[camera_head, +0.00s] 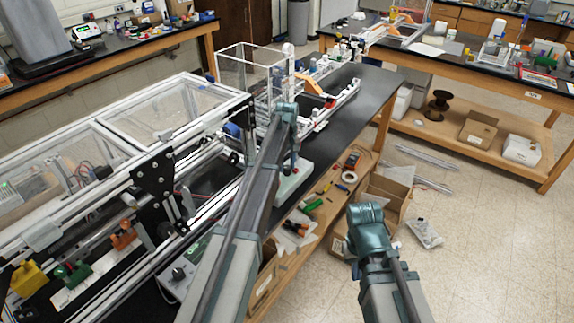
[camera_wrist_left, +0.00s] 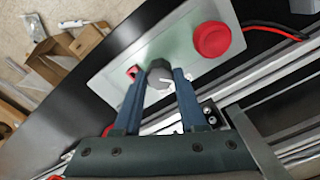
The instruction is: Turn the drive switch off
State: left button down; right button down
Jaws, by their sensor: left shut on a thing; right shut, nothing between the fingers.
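A pale control plate (camera_wrist_left: 205,35) lies on the dark bench and also shows in the head view (camera_head: 296,184). A grey rotary knob (camera_wrist_left: 160,72), which looks like the drive switch, stands on it with a white mark. My left gripper (camera_wrist_left: 160,80) has its two blue fingers around this knob and is shut on it. In the head view the left arm reaches down to the plate and largely hides the knob. My right gripper (camera_head: 364,214) is over the floor in front of the bench, shut and empty. Its fingertips are not clear.
A red mushroom button (camera_wrist_left: 212,39) is right of the knob, and a small red part (camera_wrist_left: 132,72) is left of it. An aluminium extrusion frame (camera_head: 150,165) stands to the left. The floor (camera_head: 480,250) at right is clear.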

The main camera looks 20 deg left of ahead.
aim_at(287, 167)
dwell(0.3)
pick_arm(q)
jog(key=shift+c, duration=2.3)
grip_release()
jog(key=shift+r, duration=0.15)
notch_tip(287, 167, up, 14)
jog(key=p, duration=1.4)
jog(key=shift+f, duration=0.2)
